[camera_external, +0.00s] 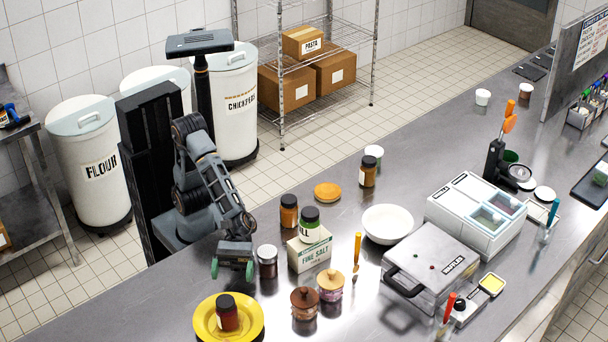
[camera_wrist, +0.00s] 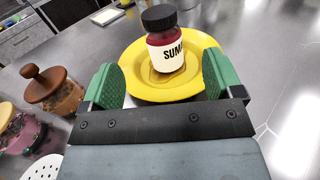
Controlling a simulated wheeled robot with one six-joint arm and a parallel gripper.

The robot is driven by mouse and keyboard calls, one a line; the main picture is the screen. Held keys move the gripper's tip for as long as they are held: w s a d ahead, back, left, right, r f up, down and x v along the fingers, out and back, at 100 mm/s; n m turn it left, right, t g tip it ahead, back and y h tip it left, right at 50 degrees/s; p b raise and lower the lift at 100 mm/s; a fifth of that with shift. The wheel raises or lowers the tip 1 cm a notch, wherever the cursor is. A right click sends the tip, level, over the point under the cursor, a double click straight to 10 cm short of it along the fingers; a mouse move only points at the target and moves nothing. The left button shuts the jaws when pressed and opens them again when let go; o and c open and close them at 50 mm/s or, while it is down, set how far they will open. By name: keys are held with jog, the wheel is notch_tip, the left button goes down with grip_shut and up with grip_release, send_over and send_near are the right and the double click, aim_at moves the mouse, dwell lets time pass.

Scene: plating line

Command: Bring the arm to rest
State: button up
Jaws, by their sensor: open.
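My gripper (camera_external: 232,268) is open and empty, with green finger pads, above the steel counter near its front edge. It also shows in the wrist view (camera_wrist: 160,85), its two fingers spread apart. A yellow plate (camera_external: 251,329) lies on the counter just beyond the fingers, and a dark-capped jar of red contents (camera_external: 228,314) stands upright on it. In the wrist view the jar (camera_wrist: 163,40) bears a label partly reading "SUM", and the yellow plate (camera_wrist: 134,62) is partly hidden behind the fingers.
A salt box (camera_external: 309,250), a brown lidded pot (camera_external: 304,303) and a white bowl (camera_external: 388,224) stand further right. A waffle maker (camera_external: 432,268) is beyond them. Bare counter (camera_external: 150,310) lies to the left.

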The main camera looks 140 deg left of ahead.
jog(key=shift+s+a, duration=0.35)
dwell(0.3)
